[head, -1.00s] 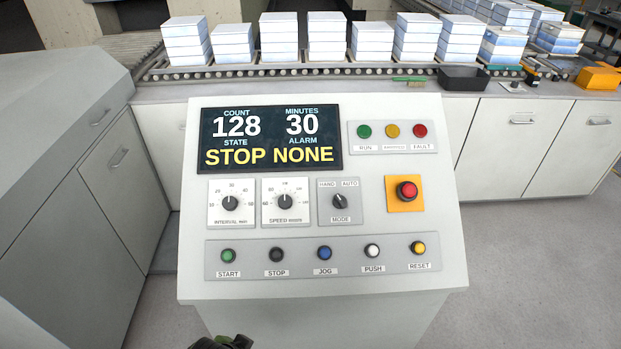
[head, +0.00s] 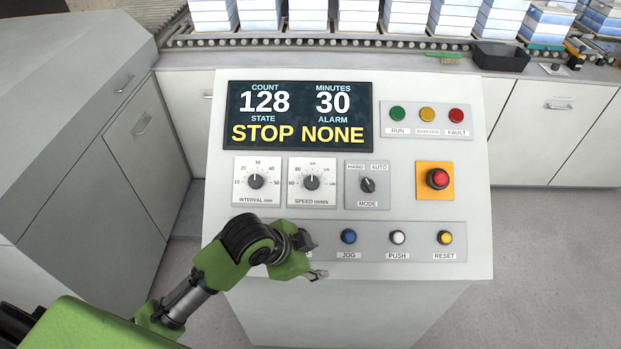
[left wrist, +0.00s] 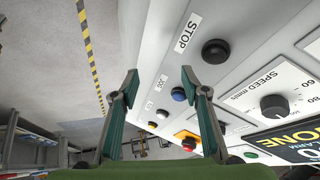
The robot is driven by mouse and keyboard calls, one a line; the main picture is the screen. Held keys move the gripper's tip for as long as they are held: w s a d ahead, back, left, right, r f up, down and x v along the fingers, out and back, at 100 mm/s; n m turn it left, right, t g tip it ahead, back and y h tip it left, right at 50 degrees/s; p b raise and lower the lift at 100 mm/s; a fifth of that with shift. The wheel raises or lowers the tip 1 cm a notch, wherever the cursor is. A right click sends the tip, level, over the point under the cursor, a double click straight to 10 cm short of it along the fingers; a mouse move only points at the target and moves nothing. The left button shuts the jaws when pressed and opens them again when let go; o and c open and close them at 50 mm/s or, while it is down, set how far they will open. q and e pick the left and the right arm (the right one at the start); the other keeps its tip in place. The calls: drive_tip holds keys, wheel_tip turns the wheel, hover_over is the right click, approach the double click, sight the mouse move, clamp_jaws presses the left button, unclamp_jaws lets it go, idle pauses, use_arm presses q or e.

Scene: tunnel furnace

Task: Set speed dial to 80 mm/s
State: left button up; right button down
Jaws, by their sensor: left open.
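The speed dial (head: 312,181) is a dark round knob on a white scale plate, labelled SPEED mm/s, on the sloped console. Its white pointer looks roughly straight up, at the top of the scale; the exact reading is too small to tell. In the left wrist view the speed dial (left wrist: 273,107) is at the right, with 60 and 80 beside it. My left gripper (head: 314,257) is open and empty over the lower button row, below the dial and apart from it. Its two fingers (left wrist: 160,74) stand wide apart in the left wrist view. My right gripper is not shown.
The interval dial (head: 256,181) and mode switch (head: 367,185) flank the speed dial. The display (head: 298,116) reads 128, 30, STOP, NONE. Jog (head: 348,236), push (head: 398,237) and reset (head: 445,237) buttons are below. My left arm hides the start and stop buttons in the head view.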

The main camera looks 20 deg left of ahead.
use_arm(q)
drive_tip(key=w+a+r+m, duration=0.1)
drive_tip(key=w+r+m, duration=0.6)
drive_tip(key=r, duration=0.2)
drive_tip(key=m+y, duration=0.1)
drive_tip(key=m, duration=0.4)
approach(310, 182)
drive_tip(key=p+x, duration=0.3)
drive_tip(key=x, duration=0.6)
drive_tip(key=shift+p, duration=0.35)
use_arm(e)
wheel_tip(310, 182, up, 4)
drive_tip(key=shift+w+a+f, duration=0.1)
use_arm(q)
drive_tip(key=c, duration=1.1)
